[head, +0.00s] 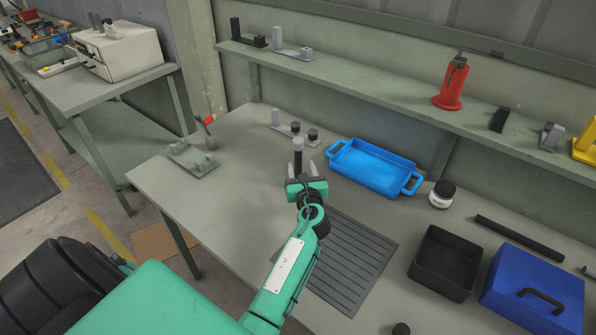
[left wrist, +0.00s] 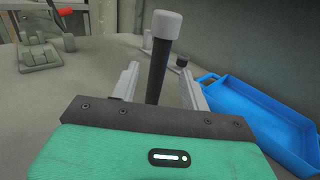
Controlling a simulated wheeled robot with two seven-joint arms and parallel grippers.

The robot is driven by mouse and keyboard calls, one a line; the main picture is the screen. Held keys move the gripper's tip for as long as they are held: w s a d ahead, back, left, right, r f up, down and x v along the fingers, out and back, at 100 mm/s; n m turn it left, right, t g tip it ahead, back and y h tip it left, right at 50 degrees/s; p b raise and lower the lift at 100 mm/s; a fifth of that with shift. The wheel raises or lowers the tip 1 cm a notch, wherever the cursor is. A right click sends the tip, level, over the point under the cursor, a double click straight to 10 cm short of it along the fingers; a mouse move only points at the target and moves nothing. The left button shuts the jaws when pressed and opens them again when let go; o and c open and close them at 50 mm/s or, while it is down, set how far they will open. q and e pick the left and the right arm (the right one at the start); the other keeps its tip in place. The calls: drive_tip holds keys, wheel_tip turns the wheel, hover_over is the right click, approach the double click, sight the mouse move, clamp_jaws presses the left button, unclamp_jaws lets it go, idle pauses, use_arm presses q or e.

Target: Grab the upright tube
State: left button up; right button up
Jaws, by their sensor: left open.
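The upright tube (head: 298,158) is dark with a light grey cap and stands on the workbench in the head view. In the left wrist view the tube (left wrist: 157,75) rises between the two finger pads, its grey cap above them. My left gripper (head: 306,171) is open around or just short of the tube; it also shows in the left wrist view (left wrist: 158,92). I see a gap on both sides of the tube, so the fingers look apart from it. The tube's foot is hidden behind the gripper body. My right gripper is not in view.
A blue tray (head: 375,168) lies right of the tube. A grey bracket with black knobs (head: 295,130) stands behind it. A grey-green clamp fixture with a red handle (head: 194,155) is to the left.

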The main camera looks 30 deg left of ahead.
sight(299, 164)
use_arm(q)
wheel_tip(299, 164, down, 2)
drive_tip(key=shift+w+a+f, duration=0.1)
drive_tip(key=shift+f, duration=0.1)
drive_tip(key=shift+w+a+r, duration=0.25)
drive_tip(key=shift+w+a, duration=0.25)
drive_tip(key=shift+w, duration=0.05)
drive_tip(key=shift+x, duration=0.85)
drive_tip(key=x, duration=0.3)
drive_tip(key=shift+w+a+p, duration=0.2)
drive_tip(key=shift+a+p, duration=0.1)
drive_tip(key=shift+p, duration=0.1)
drive_tip(key=shift+w+a, duration=0.2)
drive_tip(key=shift+w, duration=0.05)
clamp_jaws()
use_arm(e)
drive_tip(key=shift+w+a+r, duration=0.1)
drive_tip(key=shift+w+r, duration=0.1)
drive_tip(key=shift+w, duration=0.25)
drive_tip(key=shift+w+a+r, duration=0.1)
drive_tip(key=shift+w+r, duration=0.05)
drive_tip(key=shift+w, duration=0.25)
